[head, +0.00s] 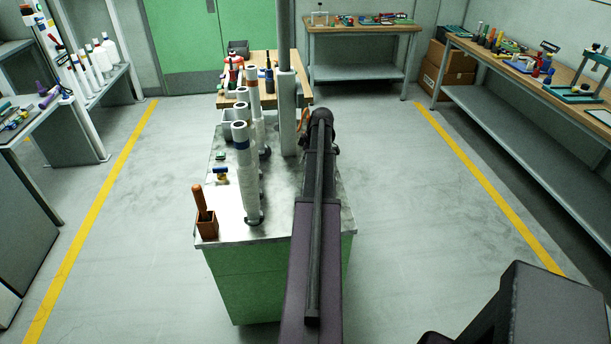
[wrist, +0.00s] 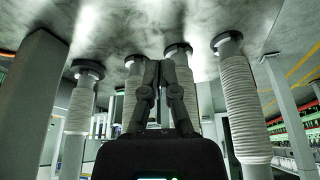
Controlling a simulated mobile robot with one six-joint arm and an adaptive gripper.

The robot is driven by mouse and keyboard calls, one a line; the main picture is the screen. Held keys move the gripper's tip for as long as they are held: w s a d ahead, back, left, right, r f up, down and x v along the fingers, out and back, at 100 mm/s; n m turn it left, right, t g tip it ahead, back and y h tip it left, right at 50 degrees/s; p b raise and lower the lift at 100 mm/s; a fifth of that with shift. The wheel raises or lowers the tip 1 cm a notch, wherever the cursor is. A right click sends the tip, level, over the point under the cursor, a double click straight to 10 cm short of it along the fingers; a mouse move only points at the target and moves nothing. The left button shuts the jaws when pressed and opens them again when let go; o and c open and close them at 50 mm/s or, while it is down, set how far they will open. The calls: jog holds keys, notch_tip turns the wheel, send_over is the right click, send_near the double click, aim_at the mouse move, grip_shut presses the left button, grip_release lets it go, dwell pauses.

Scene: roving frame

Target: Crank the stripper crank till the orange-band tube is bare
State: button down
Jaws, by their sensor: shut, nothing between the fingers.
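Several white tubes stand upright in a row on the metal-topped cabinet. The nearest tube (head: 250,185) has a blue band near its top. A tube farther back (head: 252,72) has a reddish-orange band. The wrist view is upside down, with dark bases at the top and white ribbed wrapping on the right tube (wrist: 245,110) and left tube (wrist: 78,112). My gripper (wrist: 165,62) is shut and empty, its fingers in front of the middle tubes. My arm hides the gripper in the head view. I cannot make out the stripper crank or tell which wrist-view tube is orange-banded.
A grey post (head: 285,90) rises from the cabinet (head: 285,228) beside my arm. A wooden box with a brown handle (head: 206,227) sits at its front left corner. Cluttered benches line the back and right (head: 540,75). Floor is clear on both sides.

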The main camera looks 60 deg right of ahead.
jog(key=shift+f, duration=0.25)
jog(key=b+x, duration=0.9)
jog(key=shift+a+f, duration=0.1)
jog(key=shift+f, duration=0.2)
jog(key=shift+s+d, duration=0.35)
jog(key=shift+s, duration=0.55)
jog(key=shift+s+d, duration=0.35)
jog(key=shift+s, duration=0.55)
jog(key=shift+w, duration=0.15)
